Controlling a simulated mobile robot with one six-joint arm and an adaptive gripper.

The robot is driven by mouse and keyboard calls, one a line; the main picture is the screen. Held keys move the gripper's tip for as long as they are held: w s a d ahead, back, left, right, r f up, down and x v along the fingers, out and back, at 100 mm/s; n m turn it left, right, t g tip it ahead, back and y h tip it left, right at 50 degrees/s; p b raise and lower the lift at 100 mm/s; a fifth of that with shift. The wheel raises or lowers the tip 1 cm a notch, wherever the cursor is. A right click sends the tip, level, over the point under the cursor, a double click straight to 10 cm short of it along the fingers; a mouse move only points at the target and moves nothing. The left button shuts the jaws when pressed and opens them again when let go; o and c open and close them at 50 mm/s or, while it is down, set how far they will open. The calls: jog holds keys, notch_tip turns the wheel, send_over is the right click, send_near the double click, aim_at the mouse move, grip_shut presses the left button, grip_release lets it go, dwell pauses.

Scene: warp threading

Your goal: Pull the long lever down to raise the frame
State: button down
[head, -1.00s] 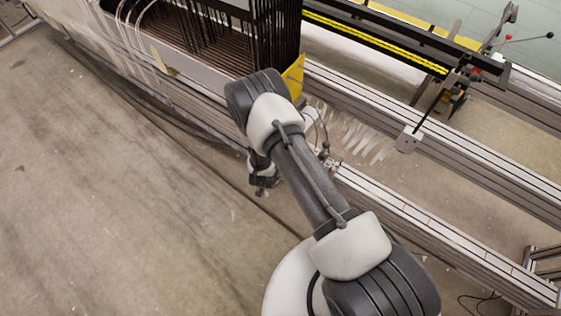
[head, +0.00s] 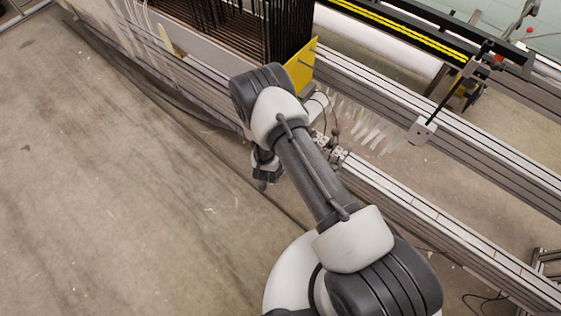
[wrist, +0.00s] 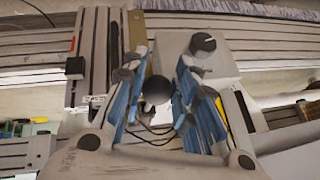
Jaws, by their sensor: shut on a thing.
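In the wrist view my gripper (wrist: 160,100) has its two blue-and-grey fingers on either side of a dark round knob (wrist: 155,90), and it is shut on it. The knob looks like the end of the long lever; the lever's shaft is mostly hidden behind the fingers and the knob. In the head view my gripper (head: 265,182) hangs low, left of the machine's near rail. My own arm covers much of that spot, and I cannot make out the lever there. The loom's frame of dark upright rods (head: 285,30) stands at the top, beside a yellow end plate (head: 302,65).
Long metal rails (head: 440,215) run diagonally to the lower right. A small bracket with a dark rod (head: 423,130) stands on the far rail. Small metal fittings (head: 330,148) sit close to my arm. The concrete floor (head: 120,200) at left is clear.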

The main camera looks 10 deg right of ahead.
jog(key=c, duration=1.5)
grip_release()
jog(key=shift+s+d+f, duration=0.35)
jog(key=shift+s+f, duration=0.05)
jog(key=shift+s, duration=0.05)
jog(key=shift+o, duration=1.1)
jog(key=shift+w, duration=0.1)
jog(key=shift+w+a+r, duration=0.1)
jog(key=shift+r, duration=0.05)
jog(key=v, duration=1.2)
jog(key=shift+w+r, duration=0.1)
